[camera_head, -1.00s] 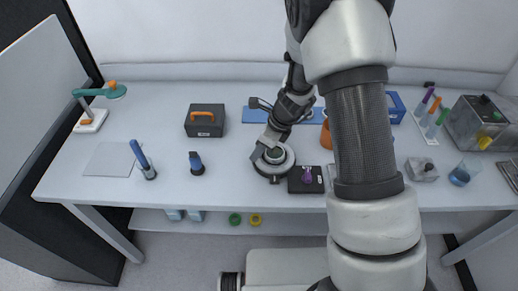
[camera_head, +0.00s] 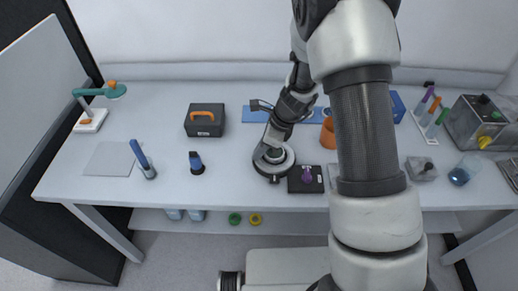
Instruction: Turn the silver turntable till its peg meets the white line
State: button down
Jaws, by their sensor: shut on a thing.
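The silver turntable (camera_head: 286,167) is a round disc on a dark base, near the front edge of the table at the middle. My gripper (camera_head: 267,150) reaches down over its back left side and is shut on a part of it. The gripper and wrist hide part of the disc. I cannot make out the peg or the white line at this size.
A black pad with a purple item (camera_head: 307,175) lies just right of the turntable. A blue mat (camera_head: 256,115) and an orange cup (camera_head: 327,134) lie behind. A dark case with an orange handle (camera_head: 205,119) and a blue-topped holder (camera_head: 196,163) stand left.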

aim_at(276, 168)
jog(key=shift+s+d+n+g, duration=0.25)
jog(key=shift+s+n+g, duration=0.2)
jog(key=shift+n, duration=0.6)
jog(key=shift+s+d+n+g, duration=0.2)
jog(key=shift+s+n+g, duration=0.2)
jog(key=shift+n, duration=0.65)
jog(key=shift+s+d+n+g, duration=0.2)
jog(key=shift+d+n+g, duration=0.05)
jog(key=shift+n, duration=0.5)
jog(key=shift+s+d+n+g, duration=0.2)
jog(key=shift+n+g, duration=0.05)
jog(key=shift+n, duration=0.45)
jog(key=shift+s+d+n+g, duration=0.2)
jog(key=shift+d+n+g, duration=0.05)
jog(key=shift+n, duration=0.5)
jog(key=shift+s+d+n+g+h, duration=0.15)
jog(key=shift+d+n+g+h, duration=0.15)
jog(key=shift+n, duration=0.55)
jog(key=shift+s+d+n+g+h, duration=0.2)
jog(key=shift+d+n+g, duration=0.15)
jog(key=shift+n, duration=0.5)
jog(key=shift+d+n+h+b, duration=0.3)
jog(key=shift+d+n+h, duration=0.25)
jog(key=shift+n, duration=0.75)
jog(key=shift+d, duration=0.15)
jog(key=c, duration=1.8)
grip_release()
jog(key=shift+c, duration=0.2)
